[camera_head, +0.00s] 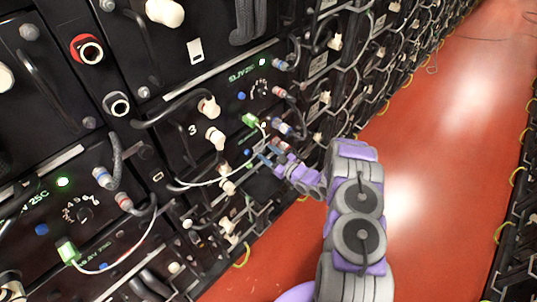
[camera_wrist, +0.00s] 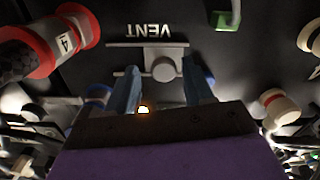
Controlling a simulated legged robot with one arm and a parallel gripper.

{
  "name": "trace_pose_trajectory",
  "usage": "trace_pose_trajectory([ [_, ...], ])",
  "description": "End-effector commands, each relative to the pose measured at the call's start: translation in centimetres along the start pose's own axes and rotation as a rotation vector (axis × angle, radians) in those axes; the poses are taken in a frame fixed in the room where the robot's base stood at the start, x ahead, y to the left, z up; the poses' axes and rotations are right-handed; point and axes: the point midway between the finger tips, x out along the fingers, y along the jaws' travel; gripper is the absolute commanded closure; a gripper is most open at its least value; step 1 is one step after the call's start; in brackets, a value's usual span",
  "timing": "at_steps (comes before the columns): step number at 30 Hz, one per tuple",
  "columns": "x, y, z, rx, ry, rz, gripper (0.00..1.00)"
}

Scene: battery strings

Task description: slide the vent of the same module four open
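In the wrist view, the vent slider (camera_wrist: 163,68) is a grey horizontal bar with a round knob at its middle, below an upside-down white VENT label (camera_wrist: 151,30). My gripper (camera_wrist: 161,76) has its two blue fingers apart, one on each side of the knob, with a visible gap on both sides. Whether the tips reach past the knob in depth I cannot tell. In the head view, my gripper (camera_head: 267,156) is at the front of the module rack, and the vent there is too small to make out.
A white-ringed plug (camera_wrist: 277,108) is right of my gripper. In the head view, a white cable (camera_head: 215,181) runs to a green plug (camera_head: 250,120) close by, and cream knobs (camera_head: 215,138) protrude.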

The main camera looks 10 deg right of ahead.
Motion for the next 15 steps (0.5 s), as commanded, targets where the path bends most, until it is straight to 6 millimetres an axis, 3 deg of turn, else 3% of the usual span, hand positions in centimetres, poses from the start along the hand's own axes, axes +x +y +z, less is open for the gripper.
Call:
trace_pose_trajectory([
  [2, 0.04, -0.06, -0.01, -0.001, 0.000, -0.001, 0.57],
  [15, 0.04, -0.07, -0.01, 0.000, 0.000, -0.002, 0.99],
])
